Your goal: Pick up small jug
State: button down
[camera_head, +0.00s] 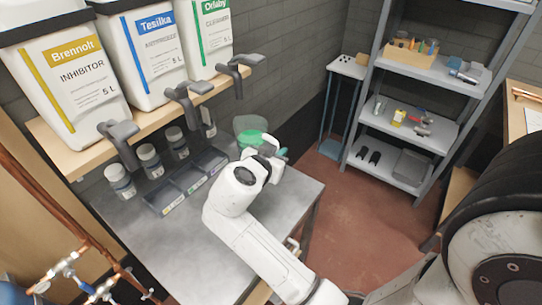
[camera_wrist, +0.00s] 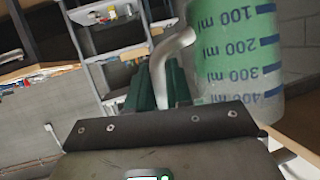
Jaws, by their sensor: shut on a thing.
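The small jug (camera_head: 249,124) is a clear measuring jug with green at its lower part, seen at the back of the grey workbench (camera_head: 165,247), partly hidden behind my arm in the head view. In the wrist view the jug (camera_wrist: 238,45) fills the upper right and shows blue millilitre marks. Its pale handle (camera_wrist: 166,62) runs between the green fingers of my gripper (camera_wrist: 160,85), which is shut on it. My gripper (camera_head: 272,152) is mostly hidden behind my wrist in the head view. I cannot tell whether the jug touches the bench.
Several small bottles (camera_head: 120,182) and a dark divided tray (camera_head: 186,181) stand left of the jug. A wooden shelf (camera_head: 75,157) above holds large canisters with taps projecting over the bench. A metal rack (camera_head: 405,124) stands at the back right. The red floor (camera_head: 345,220) between is clear.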

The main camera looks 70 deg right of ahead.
jog(key=s+a+r+b, duration=0.1)
jog(key=s+a+r, duration=0.4)
jog(key=s, duration=0.3)
jog(key=shift+s+a+r, duration=0.15)
jog(key=shift+s+r, duration=0.1)
